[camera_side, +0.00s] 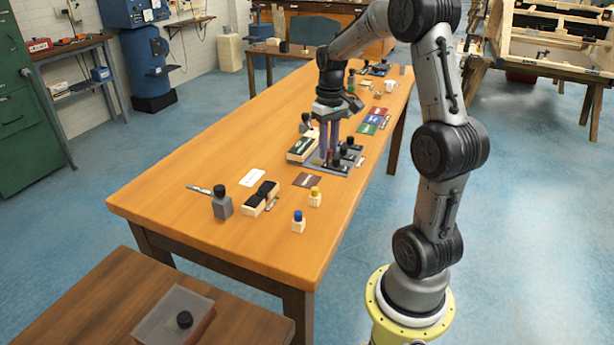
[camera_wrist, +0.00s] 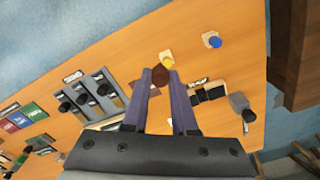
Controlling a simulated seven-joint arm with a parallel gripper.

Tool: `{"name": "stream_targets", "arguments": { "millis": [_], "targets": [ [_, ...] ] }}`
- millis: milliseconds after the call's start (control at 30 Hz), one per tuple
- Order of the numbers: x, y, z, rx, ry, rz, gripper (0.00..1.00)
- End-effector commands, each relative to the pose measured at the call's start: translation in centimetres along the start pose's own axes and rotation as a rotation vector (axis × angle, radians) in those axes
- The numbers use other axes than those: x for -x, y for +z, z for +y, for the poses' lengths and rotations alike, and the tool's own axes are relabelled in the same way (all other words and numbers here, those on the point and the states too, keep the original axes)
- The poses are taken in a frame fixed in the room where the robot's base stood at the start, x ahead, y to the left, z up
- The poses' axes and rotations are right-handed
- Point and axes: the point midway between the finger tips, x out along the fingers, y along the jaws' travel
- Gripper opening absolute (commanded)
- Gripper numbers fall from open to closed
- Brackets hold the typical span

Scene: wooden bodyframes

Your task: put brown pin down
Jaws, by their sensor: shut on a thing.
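My gripper (camera_side: 329,162) reaches down over the middle of the long wooden table, at the grey rack (camera_side: 341,171). In the wrist view, my gripper (camera_wrist: 161,78) has a dark brown pin (camera_wrist: 159,75) between its two purplish fingertips. In the side view the fingers mostly hide the pin, and I cannot tell whether its lower end touches anything. The grey rack also shows in the wrist view (camera_wrist: 92,87), left of the fingers, with several black-knobbed pieces on it. A brown card (camera_side: 308,180) lies just in front of the rack.
A yellow-topped block (camera_side: 315,197) and a blue-topped block (camera_side: 298,222) stand near the table's front. A black-knobbed grey block (camera_side: 222,203) and a black-topped wooden box (camera_side: 260,198) are to the left. A green-topped box (camera_side: 303,147) adjoins the rack. The front left tabletop is clear.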

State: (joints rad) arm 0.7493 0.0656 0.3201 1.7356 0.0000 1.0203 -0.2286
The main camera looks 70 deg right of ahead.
Motion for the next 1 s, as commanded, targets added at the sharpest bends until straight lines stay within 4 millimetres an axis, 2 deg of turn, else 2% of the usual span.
{"name": "stream_targets", "arguments": {
  "millis": [367, 500, 700, 1000],
  "targets": [
    [-3.5, -7.5, 1.8, -0.003, 0.000, -0.001, 0.00],
    [-5.8, -9.8, 2.4, -0.003, -0.001, -0.004, 0.00],
    [-8.5, -12.1, 2.9, -0.003, 0.000, -0.001, 0.00],
    [-10.2, -13.2, 3.1, -0.003, 0.000, -0.002, 0.00]
  ]
}}
